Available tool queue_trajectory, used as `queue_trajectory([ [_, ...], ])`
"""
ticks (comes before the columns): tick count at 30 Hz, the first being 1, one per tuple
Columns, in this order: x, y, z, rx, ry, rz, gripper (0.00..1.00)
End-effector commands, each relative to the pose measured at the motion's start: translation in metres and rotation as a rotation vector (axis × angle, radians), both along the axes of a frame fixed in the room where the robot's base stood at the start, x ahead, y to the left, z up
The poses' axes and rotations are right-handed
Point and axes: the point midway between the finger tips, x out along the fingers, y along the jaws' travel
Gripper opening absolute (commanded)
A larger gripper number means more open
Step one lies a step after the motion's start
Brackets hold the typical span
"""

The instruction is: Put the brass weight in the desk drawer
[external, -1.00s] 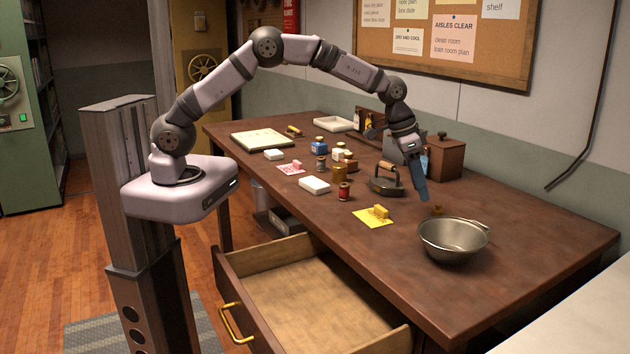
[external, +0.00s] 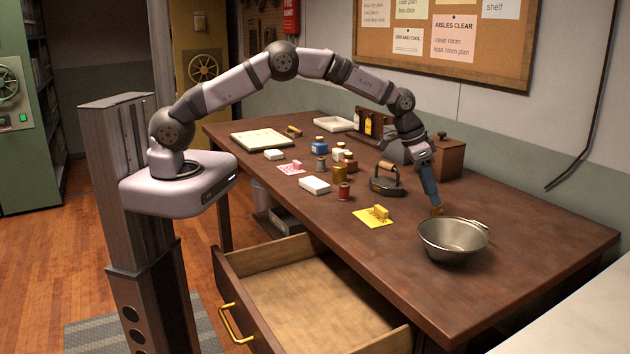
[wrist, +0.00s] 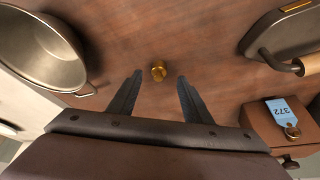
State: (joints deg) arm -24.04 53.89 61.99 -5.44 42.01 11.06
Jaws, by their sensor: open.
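The brass weight (wrist: 158,71) is a small gold cylinder with a knob, standing on the desk. In the external view the brass weight (external: 437,210) shows just behind the metal bowl, partly hidden by my fingers. My gripper (wrist: 158,85) is open and empty, with the weight ahead of and between its two fingertips in the wrist view. In the external view my gripper (external: 434,204) points down, close to the weight. The desk drawer (external: 310,300) is pulled out at the front of the desk and its visible inside is empty.
A metal bowl (external: 453,242) stands close beside the weight. A flat iron (external: 386,180) and a brown wooden box (external: 449,157) stand near my gripper. A yellow block lies on a yellow paper (external: 366,220). Several small jars and a red spool (external: 344,191) stand farther left.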

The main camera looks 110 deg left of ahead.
Motion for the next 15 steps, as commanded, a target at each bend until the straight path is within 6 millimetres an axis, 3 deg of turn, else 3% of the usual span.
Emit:
queue_trajectory([
  [15,0.016,0.002,-0.041,-0.001,0.001,0.0,0.45],
])
